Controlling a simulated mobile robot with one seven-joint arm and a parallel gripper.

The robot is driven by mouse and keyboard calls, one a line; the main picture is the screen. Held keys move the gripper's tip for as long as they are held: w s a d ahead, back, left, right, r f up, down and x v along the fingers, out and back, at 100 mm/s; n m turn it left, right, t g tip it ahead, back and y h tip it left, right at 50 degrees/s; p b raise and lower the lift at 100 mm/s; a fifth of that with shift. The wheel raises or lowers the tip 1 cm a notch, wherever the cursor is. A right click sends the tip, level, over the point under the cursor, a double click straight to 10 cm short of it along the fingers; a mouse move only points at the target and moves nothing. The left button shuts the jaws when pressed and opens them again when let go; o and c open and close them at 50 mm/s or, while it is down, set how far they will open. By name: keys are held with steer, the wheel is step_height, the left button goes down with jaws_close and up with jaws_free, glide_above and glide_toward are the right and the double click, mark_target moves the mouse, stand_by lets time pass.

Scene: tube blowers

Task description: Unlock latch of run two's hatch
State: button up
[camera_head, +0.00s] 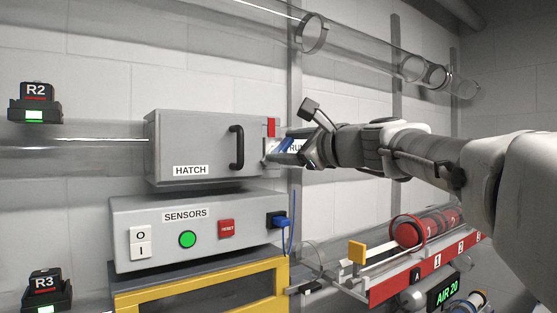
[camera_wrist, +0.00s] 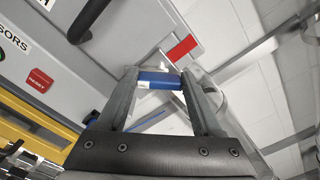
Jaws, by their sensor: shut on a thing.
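The hatch (camera_head: 190,140) is a grey box with a black handle (camera_head: 237,147), in line with the clear tube beside the R2 marker (camera_head: 36,95). Its door looks closed. A red tab (camera_head: 271,127) is at its right edge; the tab also shows in the wrist view (camera_wrist: 181,47). My gripper (camera_head: 280,150) is at that right edge, just below the tab. In the wrist view my gripper (camera_wrist: 158,88) is shut on a blue latch grip (camera_wrist: 158,79), which lies across between the fingertips. My fingers hide part of the latch in the head view.
Below the hatch is a sensors box (camera_head: 195,235) with a green lamp, a red reset button and a blue plug. A red rack (camera_head: 420,265) with red carriers stands at lower right. A clear tube (camera_head: 365,55) crosses above my arm.

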steer(key=n+b, duration=0.1)
steer(key=n, duration=0.1)
steer(key=n+b, duration=0.2)
steer(key=shift+f+n, duration=0.3)
steer(key=shift+f, duration=0.05)
steer(key=shift+r+n+b, duration=0.1)
steer(key=shift+n+b, duration=1.55)
steer(key=shift+n, duration=0.55)
steer(key=o, duration=1.4)
steer(key=shift+c, duration=0.2)
steer(key=b+v, duration=0.1)
steer(key=v, duration=1.6)
steer(key=shift+s, duration=0.2)
